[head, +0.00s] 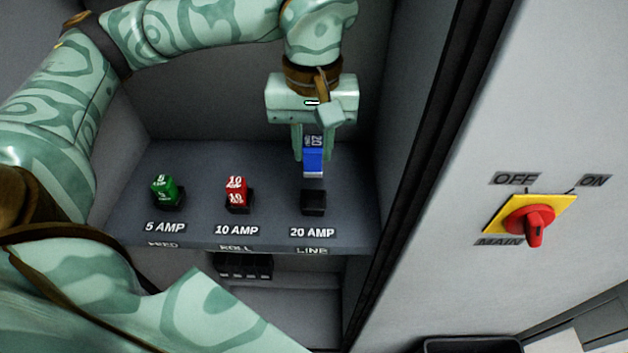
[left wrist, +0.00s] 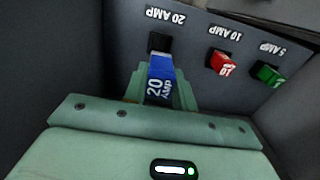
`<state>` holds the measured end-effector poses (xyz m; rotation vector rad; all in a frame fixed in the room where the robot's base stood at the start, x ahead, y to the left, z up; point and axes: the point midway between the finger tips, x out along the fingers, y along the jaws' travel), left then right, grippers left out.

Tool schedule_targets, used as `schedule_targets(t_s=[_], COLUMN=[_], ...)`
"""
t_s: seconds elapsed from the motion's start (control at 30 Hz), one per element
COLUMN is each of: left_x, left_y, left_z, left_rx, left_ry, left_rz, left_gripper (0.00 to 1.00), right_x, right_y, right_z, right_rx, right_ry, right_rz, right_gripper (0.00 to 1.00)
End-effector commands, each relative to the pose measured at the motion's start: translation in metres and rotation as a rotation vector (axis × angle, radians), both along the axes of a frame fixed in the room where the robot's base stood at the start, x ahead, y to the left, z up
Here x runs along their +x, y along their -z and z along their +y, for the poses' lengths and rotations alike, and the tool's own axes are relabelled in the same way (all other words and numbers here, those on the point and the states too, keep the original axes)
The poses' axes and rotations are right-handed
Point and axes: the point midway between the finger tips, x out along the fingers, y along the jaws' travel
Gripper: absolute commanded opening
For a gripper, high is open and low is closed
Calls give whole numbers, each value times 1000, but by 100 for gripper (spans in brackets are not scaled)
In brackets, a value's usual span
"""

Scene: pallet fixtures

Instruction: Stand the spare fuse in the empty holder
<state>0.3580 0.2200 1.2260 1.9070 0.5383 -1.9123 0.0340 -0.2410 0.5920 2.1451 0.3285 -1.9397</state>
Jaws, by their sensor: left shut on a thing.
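A blue 20 amp fuse (head: 313,160) is held upright in my left gripper (head: 312,155), which is shut on it. The fuse also shows in the left wrist view (left wrist: 160,80), between the fingers. Its lower end is just above the black 20 AMP holder (head: 313,203), with a small gap seen in the head view. That holder is empty and also shows in the left wrist view (left wrist: 159,42), partly hidden by the fuse. My right gripper is not in view.
A green fuse (head: 164,190) stands in the 5 AMP holder and a red fuse (head: 236,192) in the 10 AMP holder, both left of the 20 AMP holder. Cabinet walls close in the shelf (head: 200,232). A red main switch (head: 530,221) is on the panel at right.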

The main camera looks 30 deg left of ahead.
Motion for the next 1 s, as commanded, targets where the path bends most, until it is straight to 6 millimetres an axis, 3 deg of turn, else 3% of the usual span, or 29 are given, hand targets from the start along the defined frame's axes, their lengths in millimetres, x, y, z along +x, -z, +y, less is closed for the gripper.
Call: schedule_targets(t_s=[0.2, 0.4, 0.6, 0.9, 0.93, 1.0], left_x=[-1, -1, -1, 0, 0, 0], left_y=[38, 64, 96, 100, 101, 100], left_z=[0, 0, 0, 0, 0, 0], left_rx=[0, 0, 0, 1, 0, 0], left_ry=[1, 0, 1, 1, 1, 1], left_rz=[7, 4, 4, -1, 0, 0], left_gripper=[3, 3, 3, 3, 30, 49], right_x=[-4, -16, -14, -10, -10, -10], right_y=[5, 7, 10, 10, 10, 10], right_z=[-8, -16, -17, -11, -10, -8], right_rx=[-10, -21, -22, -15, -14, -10], right_ry=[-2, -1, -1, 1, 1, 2], right_rz=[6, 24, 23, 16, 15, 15], right_gripper=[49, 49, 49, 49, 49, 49])
